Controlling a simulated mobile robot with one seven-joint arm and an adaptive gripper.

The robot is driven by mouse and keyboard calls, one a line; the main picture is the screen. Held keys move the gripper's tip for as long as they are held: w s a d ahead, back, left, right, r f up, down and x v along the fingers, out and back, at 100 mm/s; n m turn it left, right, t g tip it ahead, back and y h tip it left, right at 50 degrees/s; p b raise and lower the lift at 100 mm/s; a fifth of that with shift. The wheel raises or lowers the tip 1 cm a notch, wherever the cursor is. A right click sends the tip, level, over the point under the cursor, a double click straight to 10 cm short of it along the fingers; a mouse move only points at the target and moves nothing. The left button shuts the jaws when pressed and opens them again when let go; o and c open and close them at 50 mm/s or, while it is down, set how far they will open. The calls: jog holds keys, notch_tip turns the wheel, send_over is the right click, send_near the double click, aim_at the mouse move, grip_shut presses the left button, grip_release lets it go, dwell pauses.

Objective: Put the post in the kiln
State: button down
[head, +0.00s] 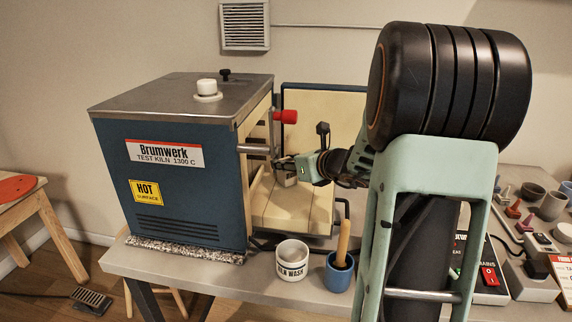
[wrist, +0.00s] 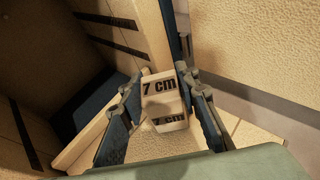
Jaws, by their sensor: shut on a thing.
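The post is a small pale block (wrist: 160,103) with "7 cm" printed on two visible faces, in the middle of the wrist view. My gripper (wrist: 164,84) is shut on it, one dark blue finger on each side. In the head view my gripper (head: 284,164) is at the kiln's open right side, with the post only a small pale patch below the fingers. The kiln (head: 170,207) is a blue box with a grey metal top, labelled "Brumwerk". Its cream lining with dark grooves (wrist: 118,32) shows in the wrist view. Its chamber is hidden from the head view.
The kiln door (head: 325,107) stands open behind my gripper. A red-tipped handle (head: 286,117) juts from the kiln near my gripper. A white "kiln wash" cup (head: 292,262) and a blue pot with a wooden handle (head: 340,272) stand in front. Several small items crowd the table's right.

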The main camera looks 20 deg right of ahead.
jog(key=c, duration=1.9)
grip_release()
jog(key=shift+f, duration=0.15)
jog(key=shift+c, duration=0.2)
jog(key=o, duration=0.5)
jog(key=shift+r, duration=0.2)
jog(key=p+v, duration=0.1)
jog(key=v, duration=1.1)
